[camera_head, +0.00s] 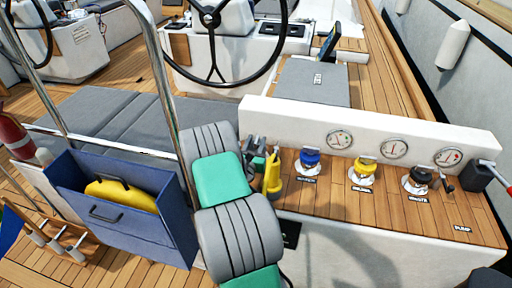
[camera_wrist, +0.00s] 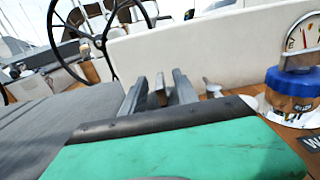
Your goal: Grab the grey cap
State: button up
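The darkest of the three round deck caps, dark grey to black, is the grey cap (camera_head: 420,176); it sits on a silver fitting on the wooden ledge, right of the yellow cap (camera_head: 365,166). It does not show in the wrist view. The blue cap (camera_head: 310,158) is nearest my gripper and shows large at the right of the wrist view (camera_wrist: 292,92). My gripper (camera_head: 257,148) is at the ledge's left end, well left of the grey cap. Its two fingers (camera_wrist: 159,90) stand apart in the wrist view. A small block shows between them; I cannot tell whether it touches them.
A yellow object (camera_head: 272,173) stands close beside my gripper. A white panel with gauges (camera_head: 394,149) rises behind the caps. A dark box with a red-tipped lever (camera_head: 476,177) is right of the grey cap. A blue bin (camera_head: 120,210) and steel rail (camera_head: 172,100) are at left.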

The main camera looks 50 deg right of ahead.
jog(key=x, duration=0.4)
jog(key=shift+r+p, duration=0.1)
jog(key=shift+p, duration=0.25)
jog(key=shift+c, duration=0.5)
grip_shut()
dwell(0.4)
